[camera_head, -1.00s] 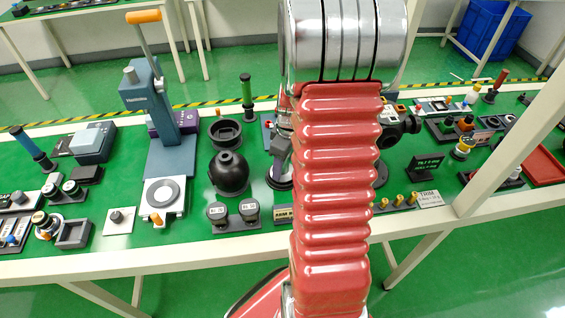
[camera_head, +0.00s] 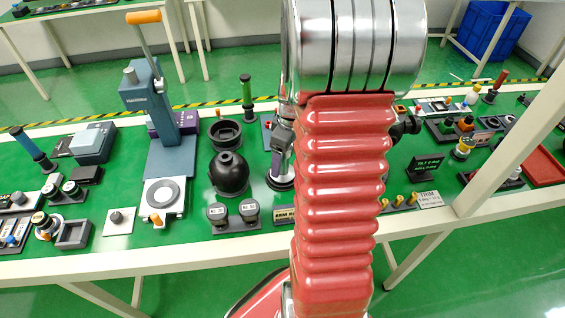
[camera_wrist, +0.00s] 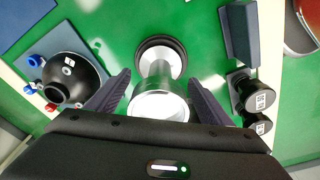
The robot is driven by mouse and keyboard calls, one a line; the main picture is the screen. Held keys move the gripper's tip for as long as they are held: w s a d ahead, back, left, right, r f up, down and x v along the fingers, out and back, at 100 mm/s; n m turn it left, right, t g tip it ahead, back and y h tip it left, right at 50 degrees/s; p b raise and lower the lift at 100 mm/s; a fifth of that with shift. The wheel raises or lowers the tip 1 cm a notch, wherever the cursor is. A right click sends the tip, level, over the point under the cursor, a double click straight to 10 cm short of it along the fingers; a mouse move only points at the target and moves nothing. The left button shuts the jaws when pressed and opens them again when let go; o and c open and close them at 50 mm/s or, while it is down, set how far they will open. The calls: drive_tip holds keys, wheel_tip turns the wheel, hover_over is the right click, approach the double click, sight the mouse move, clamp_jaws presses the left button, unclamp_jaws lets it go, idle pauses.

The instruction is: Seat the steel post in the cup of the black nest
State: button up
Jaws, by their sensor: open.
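The steel post (camera_wrist: 160,104) stands between the fingers of my gripper (camera_wrist: 156,96) in the wrist view, its bright round top facing the camera. Its far end meets a round black base with a raised ring, which I take as the black nest (camera_wrist: 178,45). The post hides part of the ring, so I cannot tell how deep it sits. My gripper is open, with a dark finger on each side and green gaps beside the post. In the head view the black base (camera_head: 280,183) shows just left of my arm, which hides much of this area.
A black dome (camera_wrist: 68,78) on a grey plate stands at left in the wrist view. Two labelled black cylinders (camera_wrist: 243,92) and a dark block (camera_wrist: 238,34) are at right. In the head view a black ball-shaped housing (camera_head: 230,174) and a blue press (camera_head: 150,95) stand left.

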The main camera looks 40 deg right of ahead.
drive_tip(key=r, duration=0.6)
drive_tip(key=s+r, duration=0.1)
drive_tip(key=r, duration=0.3)
drive_tip(key=shift+d, duration=0.25)
idle(0.6)
drive_tip(key=shift+m, duration=0.5)
drive_tip(key=shift+s+f+m, duration=0.2)
drive_tip(key=shift+m, duration=0.3)
drive_tip(key=s+a+r+t, duration=0.1)
drive_tip(key=s+a+r, duration=0.2)
drive_tip(key=a, duration=0.6)
drive_tip(key=s+a+r+m+t, duration=0.1)
drive_tip(key=a+r, duration=0.3)
drive_tip(key=a, duration=0.5)
drive_tip(key=s+a+r+m+t, duration=0.1)
drive_tip(key=s+a+r+t, duration=0.1)
drive_tip(key=a, duration=0.7)
drive_tip(key=s+r, duration=0.1)
drive_tip(key=s, duration=0.1)
drive_tip(key=shift+s+a+r+h, duration=0.2)
drive_tip(key=shift+s+r+h, duration=0.05)
drive_tip(key=shift+s+h, duration=0.1)
drive_tip(key=shift+d, duration=0.1)
